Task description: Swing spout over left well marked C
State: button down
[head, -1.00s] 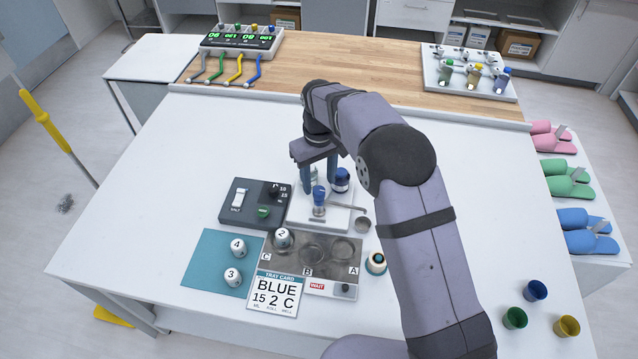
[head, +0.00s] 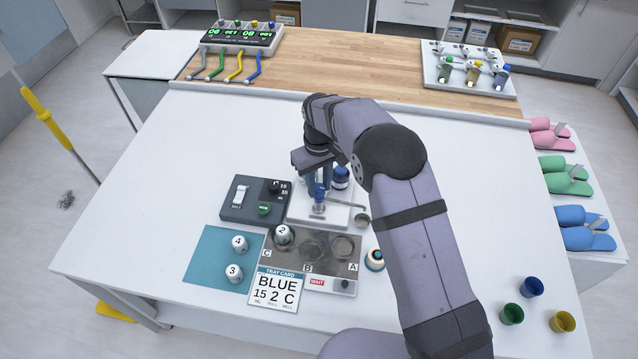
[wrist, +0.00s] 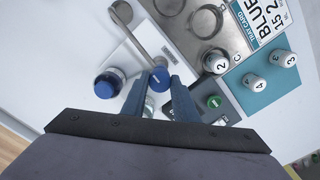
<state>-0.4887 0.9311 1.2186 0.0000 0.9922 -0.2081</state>
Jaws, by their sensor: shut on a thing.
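The spout (head: 345,205) is a thin metal arm on a white stand (head: 303,212). It points right, its outer end near well A's side. In the wrist view the spout (wrist: 133,35) runs from a blue knob (wrist: 158,77) to a round grey end. My gripper (head: 319,186) points down and is shut on this blue knob at the spout's pivot. The grey well plate (head: 325,266) has wells marked C, B and A from left to right. Well C, at the left, holds a white roll marked 2 (head: 283,234). The spout is not over C.
A blue-capped bottle (head: 341,177) stands just behind the knob. A dark control box (head: 232,212) is at the left. A teal mat (head: 205,262) bears rolls 3 and 4. The tray card (head: 277,290) reads BLUE, 15, 2, C. A ringed cup (head: 375,258) is right of the plate.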

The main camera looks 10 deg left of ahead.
jog(key=shift+m, duration=0.3)
jog(key=m+b, duration=0.1)
jog(key=m, duration=0.4)
jog(key=m+b, duration=0.1)
jog(key=m, duration=1.1)
jog(key=shift+w+m, duration=0.1)
jog(key=shift+m, duration=0.3)
jog(key=m, duration=0.6)
jog(key=shift+r+b, duration=0.1)
jog(key=shift+b, duration=0.2)
jog(key=shift+m, duration=0.3)
jog(key=c, duration=1.4)
grip_release()
